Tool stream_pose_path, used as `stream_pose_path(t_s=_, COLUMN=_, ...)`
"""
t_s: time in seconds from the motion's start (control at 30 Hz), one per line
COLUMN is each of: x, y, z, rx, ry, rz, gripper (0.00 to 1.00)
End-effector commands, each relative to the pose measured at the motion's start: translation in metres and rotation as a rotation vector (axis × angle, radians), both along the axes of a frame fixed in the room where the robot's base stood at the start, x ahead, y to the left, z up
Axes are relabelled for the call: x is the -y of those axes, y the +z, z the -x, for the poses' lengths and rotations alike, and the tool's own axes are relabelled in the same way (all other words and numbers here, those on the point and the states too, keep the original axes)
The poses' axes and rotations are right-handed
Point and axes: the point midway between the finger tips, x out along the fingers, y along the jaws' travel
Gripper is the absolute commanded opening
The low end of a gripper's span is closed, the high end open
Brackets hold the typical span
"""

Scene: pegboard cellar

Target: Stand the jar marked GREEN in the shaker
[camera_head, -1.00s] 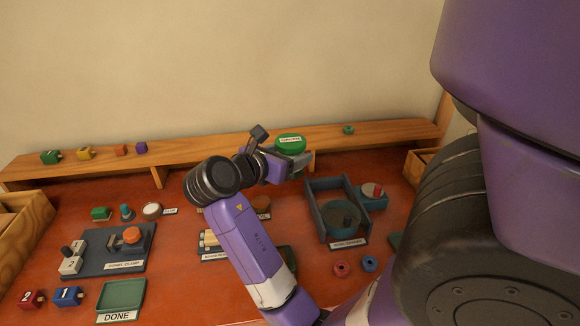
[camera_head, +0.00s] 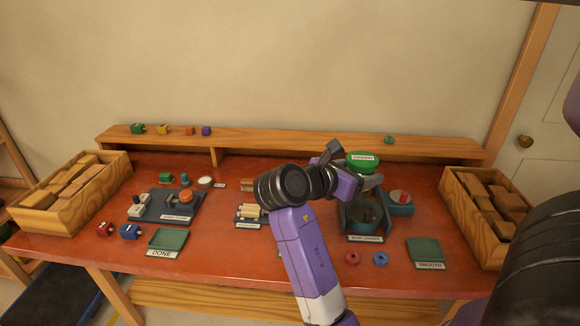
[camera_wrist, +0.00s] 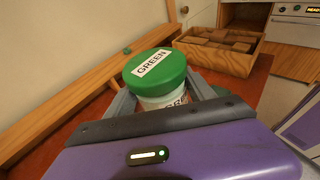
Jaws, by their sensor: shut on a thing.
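The jar marked GREEN (camera_head: 362,160) has a green lid with a white label. It also shows in the wrist view (camera_wrist: 157,72), upright or nearly so, with a pale body below the lid. My gripper (camera_head: 368,182) is shut on the jar's body, a finger on each side, and holds it raised over the back of the table. The shaker (camera_head: 347,222) is a dark grey frame with a round teal part inside and a label at its front. In the head view it lies just below my gripper, which hides its back part.
A teal block with a red and white top (camera_head: 399,203) stands right of the shaker. Red and blue rings (camera_head: 381,259) lie in front. A raised wooden shelf (camera_head: 270,149) runs along the back. A wooden crate of blocks (camera_head: 456,205) stands at the right, near a SMOOTH tray (camera_head: 425,249).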

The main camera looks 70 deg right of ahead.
Motion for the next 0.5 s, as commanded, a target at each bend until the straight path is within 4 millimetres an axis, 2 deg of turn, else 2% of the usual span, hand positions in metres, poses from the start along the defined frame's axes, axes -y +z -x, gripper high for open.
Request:
stream_pose_path(t_s=0.33, x=-0.022, y=-0.019, z=-0.012, rx=-0.003, ry=0.110, rz=0.000, gripper=0.00)
stream_pose_path(t_s=0.5, x=-0.040, y=-0.035, z=-0.022, rx=-0.005, ry=0.200, rz=-0.001, gripper=0.00)
